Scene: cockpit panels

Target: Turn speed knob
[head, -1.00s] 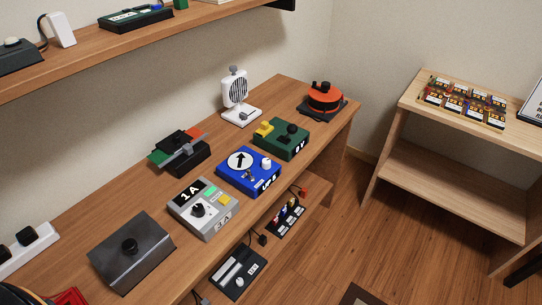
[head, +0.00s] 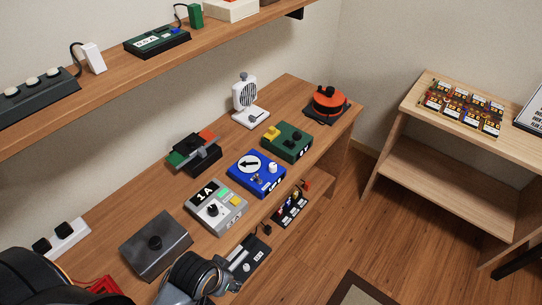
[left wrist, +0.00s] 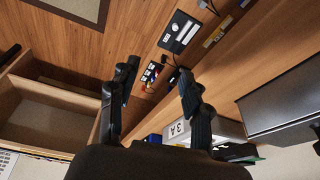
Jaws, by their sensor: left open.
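Several control boxes stand on the wooden desk. No readable label marks a speed knob. The blue box (head: 257,173) has a white dial (head: 249,163) with a black arrow pointing left, and a white knob (head: 272,168). The grey box (head: 231,217) marked 1A has a black knob (head: 212,210). My left gripper (head: 215,278) is at the desk's front edge, right of the metal box, apart from the knobs. In the left wrist view its fingers (left wrist: 158,80) are spread and empty. My right gripper is out of view.
A green box (head: 287,142), a white fan (head: 245,100) and an orange-topped device (head: 328,103) stand farther back. A shelf (head: 150,68) with devices hangs over the desk. Small panels (head: 246,256) sit on a lower ledge. Open floor (head: 345,230) lies right of the desk.

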